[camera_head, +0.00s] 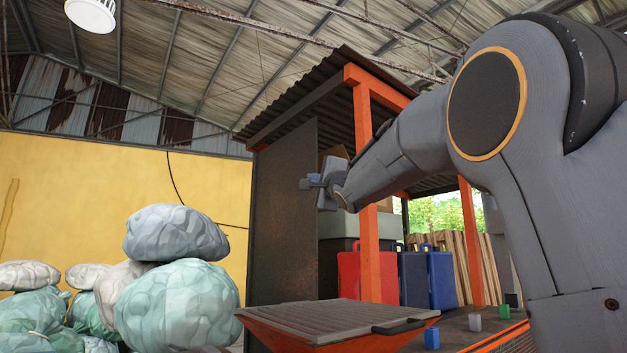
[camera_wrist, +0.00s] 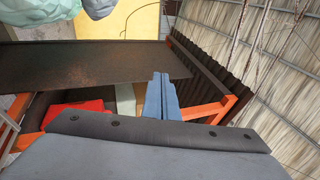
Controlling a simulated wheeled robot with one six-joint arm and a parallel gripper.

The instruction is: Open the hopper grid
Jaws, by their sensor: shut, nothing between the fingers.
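The hopper grid (camera_head: 335,316) is a grey slatted lid lying flat on top of the orange hopper (camera_head: 340,345), at the bottom centre of the head view. A dark handle (camera_head: 398,326) sits on its right front edge. My gripper (camera_head: 306,183) is well above the grid, in front of the dark panel of the shed. In the wrist view, its two blue-grey fingers (camera_wrist: 160,82) are together with nothing between them. The grid cannot be made out in the wrist view.
An orange-framed shed with a dark side panel (camera_head: 283,215) stands behind the hopper. Red (camera_head: 348,275) and blue (camera_head: 428,280) cases stand under it. Small blocks (camera_head: 475,322) lie on the surface right of the hopper. Stuffed bags (camera_head: 180,305) are piled at left.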

